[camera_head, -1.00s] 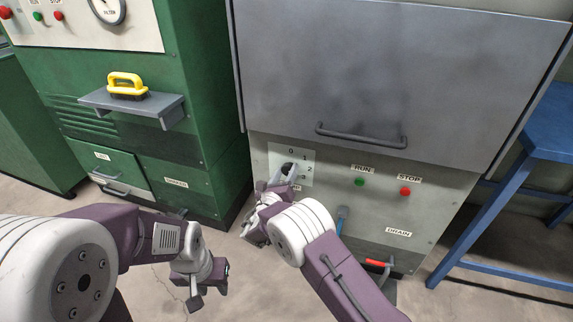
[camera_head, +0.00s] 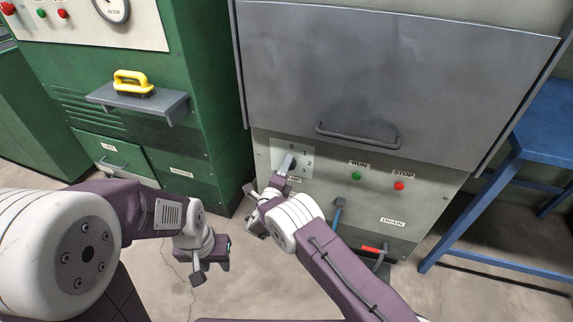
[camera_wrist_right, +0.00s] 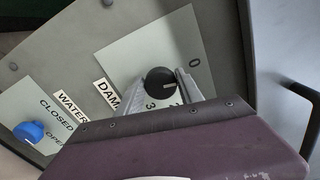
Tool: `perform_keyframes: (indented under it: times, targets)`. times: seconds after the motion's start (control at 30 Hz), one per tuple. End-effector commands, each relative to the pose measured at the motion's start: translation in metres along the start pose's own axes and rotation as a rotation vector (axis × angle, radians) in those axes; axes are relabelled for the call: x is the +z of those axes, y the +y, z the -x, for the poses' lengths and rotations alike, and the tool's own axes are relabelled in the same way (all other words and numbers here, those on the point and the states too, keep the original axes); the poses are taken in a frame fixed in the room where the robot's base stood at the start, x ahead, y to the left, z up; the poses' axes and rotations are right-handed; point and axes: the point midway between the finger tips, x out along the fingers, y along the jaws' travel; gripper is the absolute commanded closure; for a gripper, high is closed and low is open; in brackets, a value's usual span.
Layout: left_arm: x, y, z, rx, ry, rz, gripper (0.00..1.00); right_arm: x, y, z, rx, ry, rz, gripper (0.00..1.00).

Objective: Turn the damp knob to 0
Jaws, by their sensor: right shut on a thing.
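The damp knob (camera_wrist_right: 160,83) is round and black on a pale dial plate (camera_wrist_right: 178,35) marked 0, 2 and 3 in the right wrist view. My right gripper (camera_wrist_right: 162,86) has a finger on either side of the knob and is shut on it. I cannot make out which number the knob points to. In the head view my right gripper (camera_head: 287,163) reaches the dial plate (camera_head: 304,156) and hides the knob. My left gripper (camera_head: 213,258) hangs over the floor in front of the green machine, away from the knob; its fingers are not clear.
A blue water knob (camera_wrist_right: 29,131) is beside the dial. Green run (camera_head: 357,175) and red stop (camera_head: 399,186) buttons are right of it. A red-handled drain lever (camera_head: 373,248) is below. A shelf (camera_head: 170,104) with a yellow-handled brush (camera_head: 132,82) and a blue stand (camera_head: 500,180) flank the machine.

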Motion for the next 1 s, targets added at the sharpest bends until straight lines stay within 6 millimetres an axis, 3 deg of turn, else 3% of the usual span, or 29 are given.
perform_keyframes:
  times: [0.4,0.97,1.0]
  targets:
    - [-0.0007,0.0001,0.0070,0.000,0.000,0.000,0.64,-0.0004,0.0009,-0.0001,0.001,0.001,0.183,0.97]
    - [-0.0008,0.0001,0.0075,0.000,0.000,0.000,0.64,-0.0006,0.0015,0.0000,0.001,0.001,0.212,0.97]
    - [-0.0007,0.0001,0.0075,0.000,0.000,0.000,0.64,-0.0005,0.0015,0.0000,0.001,0.001,0.212,0.54]
